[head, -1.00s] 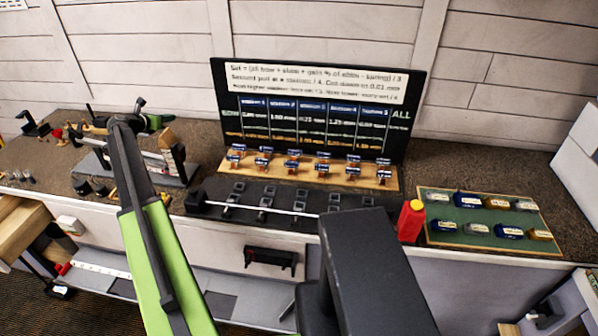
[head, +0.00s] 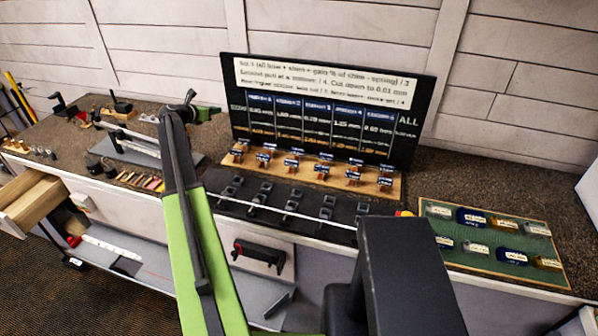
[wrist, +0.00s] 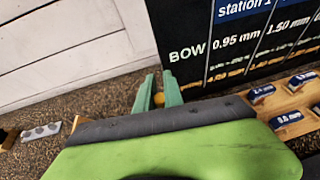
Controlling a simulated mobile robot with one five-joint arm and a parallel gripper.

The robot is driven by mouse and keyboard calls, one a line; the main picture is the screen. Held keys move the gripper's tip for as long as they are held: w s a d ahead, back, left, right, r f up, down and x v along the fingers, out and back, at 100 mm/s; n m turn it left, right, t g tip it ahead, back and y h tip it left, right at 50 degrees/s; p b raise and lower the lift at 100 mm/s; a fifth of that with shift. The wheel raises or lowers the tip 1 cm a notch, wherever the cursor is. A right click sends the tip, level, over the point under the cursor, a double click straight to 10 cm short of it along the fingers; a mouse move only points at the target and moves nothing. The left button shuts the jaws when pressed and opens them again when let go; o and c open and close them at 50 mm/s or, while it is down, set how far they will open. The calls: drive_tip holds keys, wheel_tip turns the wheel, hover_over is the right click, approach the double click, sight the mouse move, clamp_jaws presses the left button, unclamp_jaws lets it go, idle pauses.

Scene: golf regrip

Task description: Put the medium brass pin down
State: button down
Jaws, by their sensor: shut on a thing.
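In the wrist view my gripper (wrist: 158,88) shows as two teal fingers shut on the medium brass pin (wrist: 158,99). Only a small rounded, orange-brass bit of the pin shows between them; the rest is hidden by the fingers and the gripper body. The fingers are over the dark speckled bench top (wrist: 110,100), left of the black board. I cannot tell how far the pin is above the surface. In the head view the arm's far end is near the board's left side, and the pin cannot be made out.
The black board (head: 425,100) stands at the back, with a wooden rack (head: 395,188) and dark tray (head: 215,183) before it. A green mat (head: 450,228) with labelled blocks lies right. Left are a grey fixture (head: 130,148), small coloured pieces (head: 140,180) and an open drawer (head: 40,190).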

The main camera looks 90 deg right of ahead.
drive_tip(key=s+a+f+n+t+b, duration=0.2)
drive_tip(key=a+f+t, duration=0.1)
drive_tip(key=a, duration=0.5)
drive_tip(key=s+a+f+n+t+h+b, duration=0.1)
drive_tip(key=s+a+f+n+t+b, duration=0.1)
drive_tip(key=a, duration=0.7)
drive_tip(key=shift+f+n+t+b, duration=0.4)
drive_tip(key=shift+f+n+b, duration=0.1)
drive_tip(key=shift+f+b, duration=0.25)
